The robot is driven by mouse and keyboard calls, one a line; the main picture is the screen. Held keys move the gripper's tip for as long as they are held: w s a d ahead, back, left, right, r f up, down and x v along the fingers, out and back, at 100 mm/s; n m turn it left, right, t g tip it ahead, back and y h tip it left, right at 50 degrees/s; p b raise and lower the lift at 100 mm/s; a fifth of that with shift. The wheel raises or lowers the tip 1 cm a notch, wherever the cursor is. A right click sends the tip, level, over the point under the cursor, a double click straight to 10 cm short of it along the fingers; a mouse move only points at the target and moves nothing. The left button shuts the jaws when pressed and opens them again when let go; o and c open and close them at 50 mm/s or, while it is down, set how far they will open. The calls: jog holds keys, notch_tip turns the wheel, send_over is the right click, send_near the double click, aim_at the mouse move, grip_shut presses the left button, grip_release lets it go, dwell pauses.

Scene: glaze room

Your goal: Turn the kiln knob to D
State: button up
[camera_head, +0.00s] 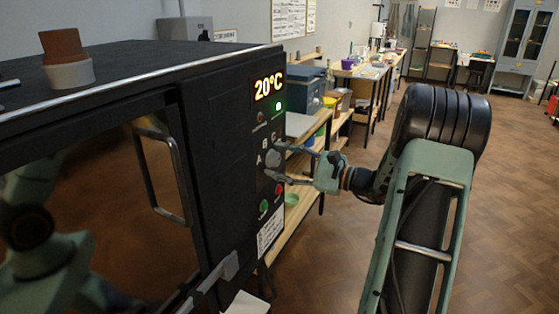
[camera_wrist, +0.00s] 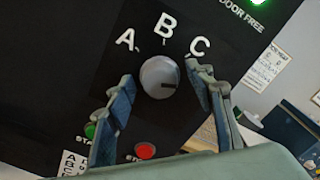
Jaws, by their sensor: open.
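The kiln's round grey knob (camera_wrist: 158,72) sits on the black panel, with white letters A (camera_wrist: 125,39), B (camera_wrist: 165,26) and C (camera_wrist: 200,46) around its upper side. A dark mark on the knob points right, past C. No letter D shows; my right finger covers part of that side. In the head view the knob (camera_head: 273,158) is small beside the letters. My gripper (camera_head: 277,163) is open in front of the panel. In the wrist view its fingers stand left and right of the knob, apart from it.
Below the knob are a green button (camera_head: 264,206) and a red button (camera_head: 279,189). Above is a lit 20°C display (camera_head: 269,90). The kiln door handle (camera_head: 162,178) juts out to the left.

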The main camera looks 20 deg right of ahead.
jog(key=v, duration=1.2)
